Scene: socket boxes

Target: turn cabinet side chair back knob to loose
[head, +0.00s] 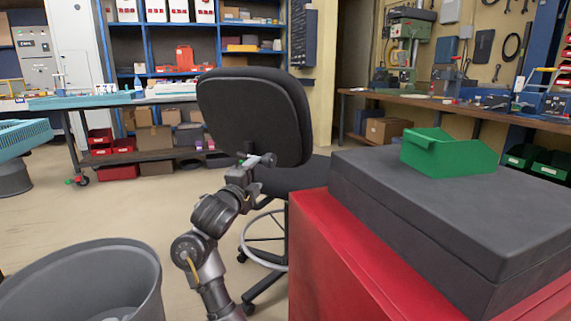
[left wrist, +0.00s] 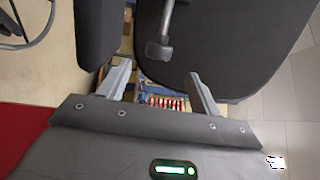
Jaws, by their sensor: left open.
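A black office chair stands mid-view, with its rounded back (head: 255,115) facing me and its seat (head: 300,175) behind and to the right. My left gripper (head: 262,163) is at the lower edge of the chair back, near the back support. In the left wrist view, a dark knob (left wrist: 160,50) on a thin stem lies just beyond and between my spread fingertips (left wrist: 158,76). The gripper is open and I see no contact with the knob. In the head view the gripper and wrist largely hide the knob. My right gripper is not in view.
A red cabinet (head: 340,270) with a dark case (head: 440,215) and a green bin (head: 448,155) on top stands close at right. A grey bin (head: 150,290) stands at lower left. Workbenches (head: 470,112) line the back. Open floor (head: 130,215) lies left of the chair.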

